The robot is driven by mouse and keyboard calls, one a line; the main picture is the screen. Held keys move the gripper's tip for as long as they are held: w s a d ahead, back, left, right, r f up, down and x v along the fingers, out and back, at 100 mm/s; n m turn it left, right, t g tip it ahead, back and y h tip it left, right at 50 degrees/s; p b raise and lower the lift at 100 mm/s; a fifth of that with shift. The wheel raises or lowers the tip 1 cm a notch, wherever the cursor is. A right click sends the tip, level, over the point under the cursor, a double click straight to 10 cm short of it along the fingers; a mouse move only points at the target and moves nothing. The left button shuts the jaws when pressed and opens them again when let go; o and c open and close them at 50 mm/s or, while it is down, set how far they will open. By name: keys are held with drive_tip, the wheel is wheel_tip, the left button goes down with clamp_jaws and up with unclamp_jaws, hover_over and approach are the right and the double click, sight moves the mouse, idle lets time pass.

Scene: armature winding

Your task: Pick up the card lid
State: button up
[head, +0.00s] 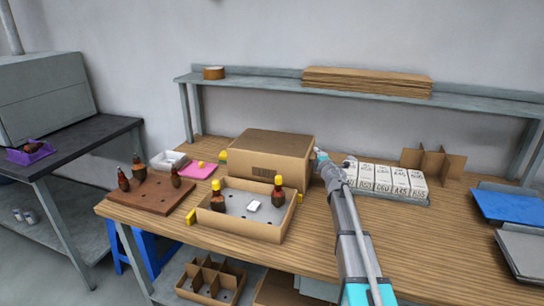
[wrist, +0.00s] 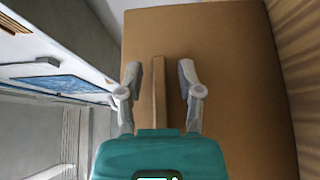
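A brown cardboard box shape with a dark printed label, which I take to be the card lid (head: 268,143), sits on the bench behind the open tray. In the wrist view a broad flat brown card face (wrist: 230,60) fills the middle, with a narrow raised strip (wrist: 159,100) running along it. My gripper (head: 321,157) is at the right side of the lid in the head view. In the wrist view its fingers (wrist: 172,66) are apart, with the strip between them, nearer the left finger. A gap shows at the right finger. Contact cannot be told.
A cardboard tray (head: 240,230) with two yellow-capped bottles stands in front. White labelled boxes (head: 390,178) stand right of my gripper, with a card divider (head: 433,163) behind. A brown board (head: 150,200) with bottles lies left. A shelf (head: 280,85) runs above.

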clamp_jaws()
drive_tip(key=shift+r, duration=0.15)
wheel_tip(320, 180, up, 10)
drive_tip(key=p, duration=1)
drive_tip(key=shift+f, duration=0.2)
idle(0.7)
